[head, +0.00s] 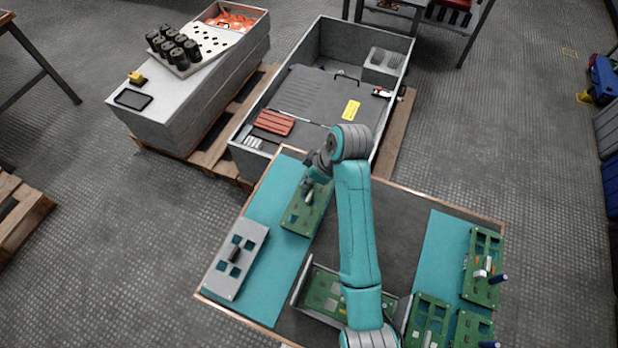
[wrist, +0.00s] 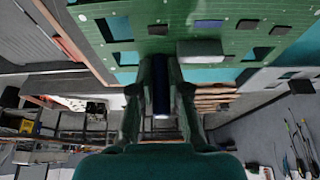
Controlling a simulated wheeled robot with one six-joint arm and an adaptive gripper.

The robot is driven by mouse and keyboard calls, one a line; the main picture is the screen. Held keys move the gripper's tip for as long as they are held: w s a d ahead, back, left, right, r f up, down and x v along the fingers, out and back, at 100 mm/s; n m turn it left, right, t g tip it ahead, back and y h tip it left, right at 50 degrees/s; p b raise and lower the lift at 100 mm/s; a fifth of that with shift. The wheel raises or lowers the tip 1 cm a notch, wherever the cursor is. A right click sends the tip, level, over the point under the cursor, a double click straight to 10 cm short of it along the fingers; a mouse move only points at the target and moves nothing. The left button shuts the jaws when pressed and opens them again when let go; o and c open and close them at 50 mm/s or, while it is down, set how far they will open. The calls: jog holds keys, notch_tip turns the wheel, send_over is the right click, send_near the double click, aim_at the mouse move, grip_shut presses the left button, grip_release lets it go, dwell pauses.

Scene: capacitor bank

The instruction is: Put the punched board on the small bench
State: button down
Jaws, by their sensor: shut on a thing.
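A green punched board (head: 296,217) with square cutouts is at the far end of the left teal mat. It also fills the top of the wrist view (wrist: 122,28), with a grey block on it. My gripper (head: 314,174) is at the board's far end. In the wrist view, its fingers are shut on the board's dark upright handle (wrist: 161,85). I cannot tell whether the board touches the mat. A grey punched board (head: 226,270) with a dark handle lies nearer on the same mat. I cannot tell which surface is the small bench.
My arm crosses above the worktable (head: 408,210), hiding part of a tray (head: 301,282) holding a green board. More green boards (head: 484,262) lie at the right. Beyond the table stands a grey bin (head: 300,90); left of it, a grey cabinet (head: 185,95) carries black cylinders.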

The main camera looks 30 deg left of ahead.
jog(key=shift+f, duration=0.7)
dwell(0.8)
jog(key=c, duration=1.1)
grip_release()
jog(key=shift+o, duration=0.2)
notch_tip(320, 180, up, 10)
